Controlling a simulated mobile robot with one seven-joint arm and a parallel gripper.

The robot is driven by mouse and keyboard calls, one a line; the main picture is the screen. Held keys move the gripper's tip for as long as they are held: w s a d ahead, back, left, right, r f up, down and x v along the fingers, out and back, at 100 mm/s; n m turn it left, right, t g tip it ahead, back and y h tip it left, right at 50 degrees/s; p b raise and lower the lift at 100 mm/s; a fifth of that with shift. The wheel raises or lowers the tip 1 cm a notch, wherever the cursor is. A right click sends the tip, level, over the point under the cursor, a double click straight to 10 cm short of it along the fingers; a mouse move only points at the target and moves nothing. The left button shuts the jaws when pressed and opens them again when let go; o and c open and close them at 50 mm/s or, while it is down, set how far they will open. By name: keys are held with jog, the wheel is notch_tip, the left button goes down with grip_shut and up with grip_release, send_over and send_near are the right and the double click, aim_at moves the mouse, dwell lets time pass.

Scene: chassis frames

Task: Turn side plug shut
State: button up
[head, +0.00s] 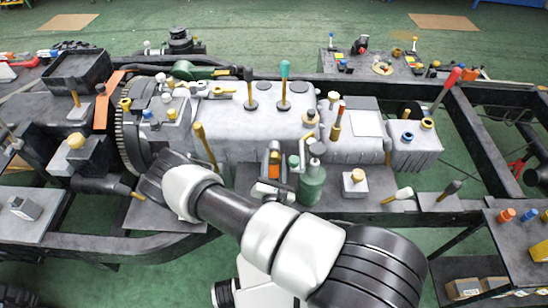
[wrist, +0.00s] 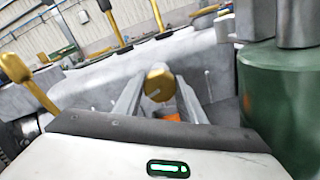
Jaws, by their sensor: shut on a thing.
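The side plug (wrist: 158,86), a gold-yellow round knob, shows in the middle of the wrist view against the grey housing wall. My gripper (wrist: 160,79) has one grey finger on each side of it and is shut on it. The plug's back, where it meets the housing, is hidden. In the head view my arm reaches over the near side of the grey gearbox housing (head: 232,140). I cannot clearly make out the fingers or the plug there.
A green bottle (head: 312,187) stands close on the right and looms large in the wrist view (wrist: 282,95). A yellow lever (head: 205,146) rises to the left. Frame rails (head: 110,246) run below.

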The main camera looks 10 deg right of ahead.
jog(key=shift+w+r+m+p, duration=0.1)
jog(key=shift+m+p, duration=0.35)
jog(key=shift+m, duration=1.25)
jog(key=o, duration=1)
jog(key=shift+o, duration=0.2)
jog(key=b+v, duration=0.1)
jog(key=v, duration=1.6)
jog(key=shift+s+b, duration=0.25)
jog(key=shift+b, duration=0.05)
